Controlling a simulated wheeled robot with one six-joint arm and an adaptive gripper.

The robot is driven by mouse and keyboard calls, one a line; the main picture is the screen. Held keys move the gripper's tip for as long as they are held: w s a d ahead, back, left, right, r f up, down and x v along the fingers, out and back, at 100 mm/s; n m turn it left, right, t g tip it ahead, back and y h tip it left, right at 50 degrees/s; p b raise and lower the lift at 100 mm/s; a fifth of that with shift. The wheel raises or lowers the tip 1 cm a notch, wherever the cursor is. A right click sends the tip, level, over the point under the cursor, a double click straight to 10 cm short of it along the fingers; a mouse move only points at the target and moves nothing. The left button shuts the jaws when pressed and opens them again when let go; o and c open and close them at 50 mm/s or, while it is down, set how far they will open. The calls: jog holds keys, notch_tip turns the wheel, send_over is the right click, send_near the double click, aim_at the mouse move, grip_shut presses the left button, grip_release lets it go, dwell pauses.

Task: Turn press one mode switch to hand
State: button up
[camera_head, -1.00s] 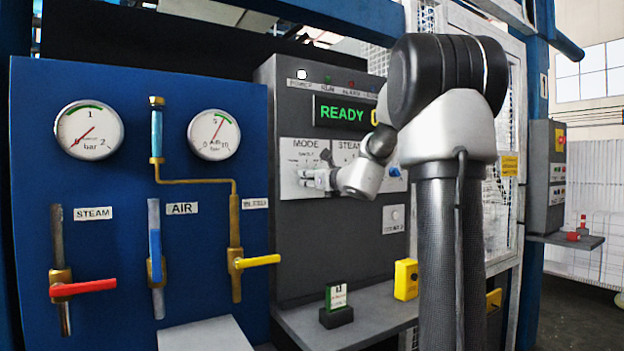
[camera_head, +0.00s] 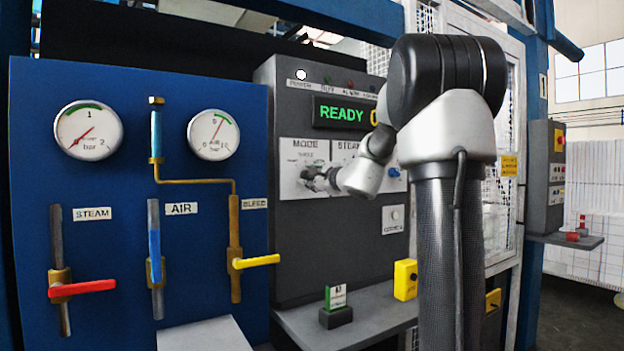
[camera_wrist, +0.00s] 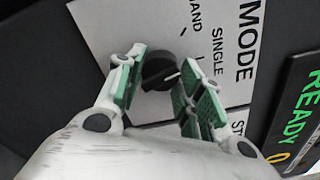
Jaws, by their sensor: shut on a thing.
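The mode switch is a black round knob (camera_wrist: 158,66) on a white plate (camera_wrist: 120,25) marked MODE, with SINGLE and HAND printed beside it. A white line on the knob shows toward its right side in the wrist view; which label it lines up with is hard to tell. My gripper (camera_wrist: 160,80) is shut on the knob, with green-padded fingers on both sides of it. In the head view my gripper (camera_head: 320,180) is at the MODE plate (camera_head: 303,150) and hides the knob.
A green READY display (camera_head: 343,112) sits above the plate. The blue panel (camera_head: 110,185) at left carries gauges and valves. A shelf (camera_head: 375,315) below holds a green-and-white block (camera_head: 336,298) and a yellow box (camera_head: 405,280).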

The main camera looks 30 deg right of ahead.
jog(key=n, duration=0.6)
jog(key=shift+n, duration=0.3)
dwell(0.4)
jog(key=o, duration=1)
jog(key=s, duration=1.2)
jog(key=shift+d, duration=0.2)
